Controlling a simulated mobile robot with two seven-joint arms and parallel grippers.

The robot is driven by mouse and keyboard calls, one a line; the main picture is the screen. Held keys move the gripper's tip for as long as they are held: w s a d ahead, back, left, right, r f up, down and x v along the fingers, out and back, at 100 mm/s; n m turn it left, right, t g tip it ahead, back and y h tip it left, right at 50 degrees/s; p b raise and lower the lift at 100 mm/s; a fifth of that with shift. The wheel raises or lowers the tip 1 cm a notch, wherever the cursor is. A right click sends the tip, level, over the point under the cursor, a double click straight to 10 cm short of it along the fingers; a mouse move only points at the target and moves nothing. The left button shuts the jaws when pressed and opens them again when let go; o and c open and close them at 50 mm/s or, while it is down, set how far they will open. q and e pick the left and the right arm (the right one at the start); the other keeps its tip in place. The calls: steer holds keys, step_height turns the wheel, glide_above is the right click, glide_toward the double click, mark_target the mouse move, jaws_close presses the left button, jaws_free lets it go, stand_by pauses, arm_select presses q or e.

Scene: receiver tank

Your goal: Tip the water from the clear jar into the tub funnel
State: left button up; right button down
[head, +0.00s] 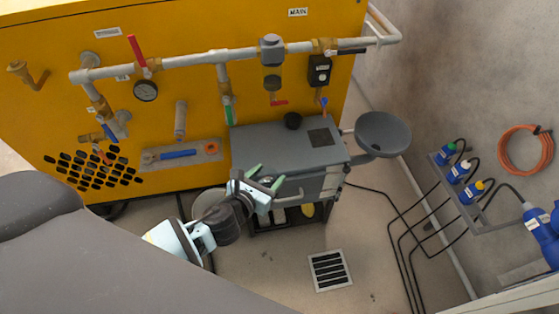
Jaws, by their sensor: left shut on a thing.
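The tub funnel (382,132) is a wide grey bowl at the right side of the grey tub (285,145), with its open mouth facing up. My left gripper (265,179) is low in front of the tub, left of and below the funnel. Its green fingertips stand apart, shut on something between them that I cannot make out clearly. I cannot pick out the clear jar or its water for certain. My right gripper is not in view.
A yellow panel (200,35) with pipes and valves stands behind the tub. A dark rack (320,213) holds items below it. Black cables cross the floor near a drain grate (330,270).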

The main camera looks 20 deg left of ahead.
arm_select(q)
step_height(320, 180, up, 14)
steer(key=s+a+n+y, duration=0.1)
steer(key=n+y, duration=0.1)
steer(key=shift+s+a, duration=0.25)
steer(key=shift+a, duration=0.05)
steer(key=s+r, duration=0.4)
steer(key=r, duration=0.1)
steer(key=s+r, duration=0.2)
steer(key=r, duration=0.1)
steer(key=shift+s+d+r, duration=0.1)
steer(key=shift+d+r, duration=0.05)
steer(key=shift+w, duration=0.2)
